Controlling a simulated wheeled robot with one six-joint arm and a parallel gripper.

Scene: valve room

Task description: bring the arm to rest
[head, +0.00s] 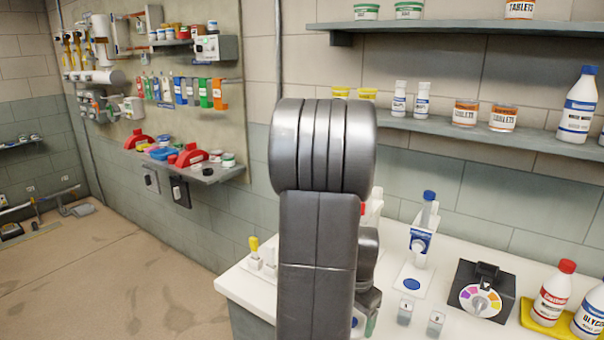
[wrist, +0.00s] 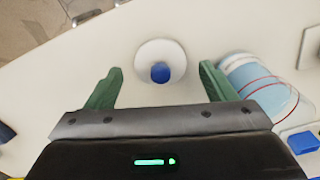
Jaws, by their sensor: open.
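My arm (head: 318,230) stands upright in the middle of the head view and hides part of the white counter. In the wrist view my gripper (wrist: 161,70) is open, its two green fingers spread wide with nothing held. A white round thing with a blue centre (wrist: 160,52) shows between and beyond the fingertips; I cannot tell its height or distance from them. In the head view the gripper is mostly hidden behind the arm.
The white counter (head: 387,310) carries a dark box with a coloured dial (head: 483,292), a red-capped bottle (head: 552,293) on a yellow tray (head: 541,320), and a blue-capped dispenser (head: 424,228). A loaded shelf (head: 435,127) runs above. Open floor (head: 130,270) lies at left.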

